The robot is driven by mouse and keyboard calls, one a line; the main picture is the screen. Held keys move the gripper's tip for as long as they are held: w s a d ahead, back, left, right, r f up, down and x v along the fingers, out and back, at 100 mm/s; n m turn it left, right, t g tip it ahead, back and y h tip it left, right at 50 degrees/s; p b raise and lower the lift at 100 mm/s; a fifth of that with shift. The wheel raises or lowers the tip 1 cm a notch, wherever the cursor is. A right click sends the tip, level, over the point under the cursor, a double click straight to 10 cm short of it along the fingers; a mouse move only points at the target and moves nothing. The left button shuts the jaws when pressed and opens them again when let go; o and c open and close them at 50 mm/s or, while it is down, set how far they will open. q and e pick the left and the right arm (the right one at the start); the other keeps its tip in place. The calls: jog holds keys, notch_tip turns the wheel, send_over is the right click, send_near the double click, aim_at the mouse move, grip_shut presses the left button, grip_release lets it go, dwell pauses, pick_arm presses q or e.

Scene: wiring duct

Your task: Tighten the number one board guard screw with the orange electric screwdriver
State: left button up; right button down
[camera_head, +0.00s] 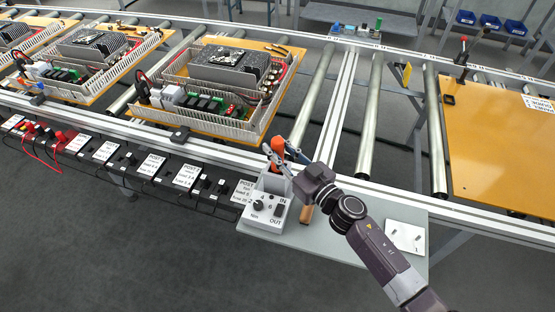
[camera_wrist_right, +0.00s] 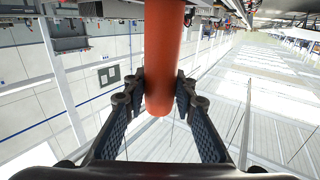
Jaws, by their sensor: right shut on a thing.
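The orange electric screwdriver (camera_head: 278,147) is in the grasp of my right gripper (camera_head: 283,156), just above the white control box with the IN and OUT marks. In the right wrist view the orange handle (camera_wrist_right: 166,50) lies between the two dark finger pads of the right gripper (camera_wrist_right: 160,92). The screwdriver's tip is hidden. The nearest board (camera_head: 262,134), a wooden one with slotted wiring ducts and electronics, sits on the conveyor to the left and behind the gripper. The number one guard screw is too small to tell. My left gripper is not in view.
The control box (camera_head: 264,208) stands on a grey shelf (camera_head: 350,238) by the conveyor's front rail. Several labelled sockets with cables line the rail at left. Bare rollers (camera_head: 372,115) lie right of the board. An orange panel (camera_head: 500,150) is at far right.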

jog(key=shift+r, duration=0.1)
dwell(0.3)
notch_tip(320, 180, up, 9)
jog(key=p, duration=0.4)
notch_tip(320, 180, up, 11)
jog(key=p, duration=0.1)
jog(key=shift+p, duration=0.3)
notch_tip(320, 180, up, 11)
jog(key=p, duration=0.8)
jog(key=shift+r, duration=0.2)
